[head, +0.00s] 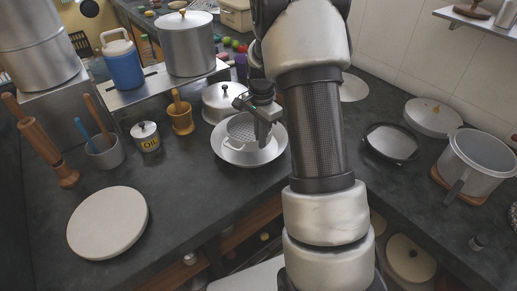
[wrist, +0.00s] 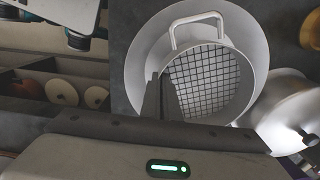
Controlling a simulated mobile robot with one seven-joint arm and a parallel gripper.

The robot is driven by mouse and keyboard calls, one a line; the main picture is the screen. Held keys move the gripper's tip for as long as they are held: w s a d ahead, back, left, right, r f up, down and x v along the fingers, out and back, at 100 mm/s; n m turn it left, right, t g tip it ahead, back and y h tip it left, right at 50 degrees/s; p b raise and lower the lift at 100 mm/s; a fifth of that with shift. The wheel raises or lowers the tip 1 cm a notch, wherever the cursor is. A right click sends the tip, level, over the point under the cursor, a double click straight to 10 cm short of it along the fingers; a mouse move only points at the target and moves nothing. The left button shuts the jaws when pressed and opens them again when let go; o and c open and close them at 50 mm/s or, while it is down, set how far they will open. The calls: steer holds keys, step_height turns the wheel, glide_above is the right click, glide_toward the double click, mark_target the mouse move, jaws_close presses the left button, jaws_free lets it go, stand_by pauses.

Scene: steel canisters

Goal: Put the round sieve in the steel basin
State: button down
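The round sieve (head: 241,128), a pale ring with a dark wire mesh and a loop handle, shows at or just over the white-grey steel basin (head: 272,154). In the wrist view the sieve's mesh (wrist: 205,78) lies within the outline of the basin (wrist: 136,66), its loop handle towards the top. My gripper (head: 262,137) comes down at the sieve's right side. In the wrist view its two dark fingers (wrist: 164,98) are close together at the sieve's rim and appear shut on it. I cannot tell whether the sieve touches the basin's bottom.
A lidded pot (head: 222,101) stands just behind the basin. A dark square pan (head: 391,143) lies to the right.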

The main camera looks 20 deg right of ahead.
mark_target(261, 158)
steer(key=shift+f, duration=2.3)
steer(key=shift+f+b, duration=0.2)
steer(key=shift+b, duration=0.15)
steer(key=c, duration=2)
jaws_free()
steer(key=shift+c, duration=0.2)
